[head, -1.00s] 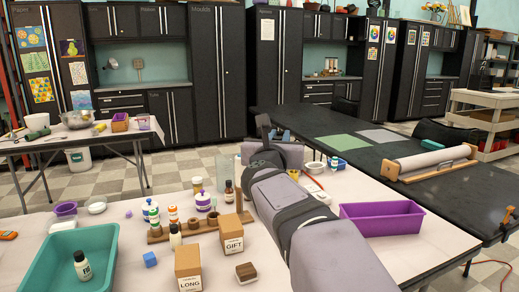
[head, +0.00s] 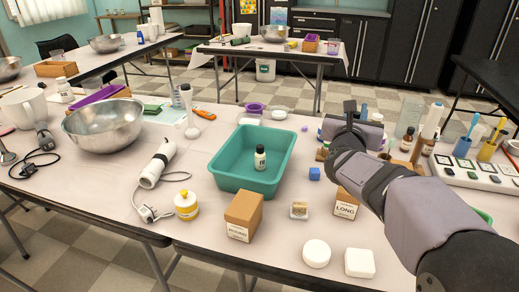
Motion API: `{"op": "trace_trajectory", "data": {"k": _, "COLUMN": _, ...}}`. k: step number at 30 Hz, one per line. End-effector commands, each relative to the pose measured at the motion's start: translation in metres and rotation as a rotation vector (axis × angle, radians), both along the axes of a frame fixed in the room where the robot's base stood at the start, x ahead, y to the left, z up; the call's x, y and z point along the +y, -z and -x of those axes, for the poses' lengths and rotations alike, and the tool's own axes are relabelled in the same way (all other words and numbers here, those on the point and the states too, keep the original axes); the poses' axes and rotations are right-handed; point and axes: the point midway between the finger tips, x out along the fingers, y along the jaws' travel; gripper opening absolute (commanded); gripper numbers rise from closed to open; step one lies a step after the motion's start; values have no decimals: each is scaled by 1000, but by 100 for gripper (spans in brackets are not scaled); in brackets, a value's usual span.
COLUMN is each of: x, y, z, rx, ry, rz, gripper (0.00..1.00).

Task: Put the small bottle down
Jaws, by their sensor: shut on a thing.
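My gripper (head: 352,112) is seen from behind, raised above the table's right half, to the right of the teal tray. My wrist and forearm hide its fingertips and whatever it is shut on, so I cannot tell which bottle it is. A small bottle (head: 260,160) with a dark cap and pale label stands upright in the teal tray (head: 222,180), apart from my gripper. A brown wooden piece (head: 321,154) shows just below my gripper, mostly hidden.
A metal bowl (head: 104,126) is at left.

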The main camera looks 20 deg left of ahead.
Motion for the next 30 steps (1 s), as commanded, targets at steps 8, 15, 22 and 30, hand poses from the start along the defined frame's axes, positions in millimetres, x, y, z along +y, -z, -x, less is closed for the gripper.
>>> {"op": "trace_trajectory", "data": {"k": 8, "x": 134, "y": 45, "z": 2, "rx": 2, "ry": -203, "rz": 1, "gripper": 0}}
{"op": "trace_trajectory", "data": {"k": 15, "x": 225, "y": 66, "z": 13, "rx": 0, "ry": -337, "rz": -1, "gripper": 0}}
{"op": "trace_trajectory", "data": {"k": 22, "x": 268, "y": 58, "z": 9, "rx": -6, "ry": -393, "rz": -4, "gripper": 0}}
{"op": "trace_trajectory", "data": {"k": 30, "x": 279, "y": 14, "z": 3, "rx": -4, "ry": -409, "rz": -4, "gripper": 0}}
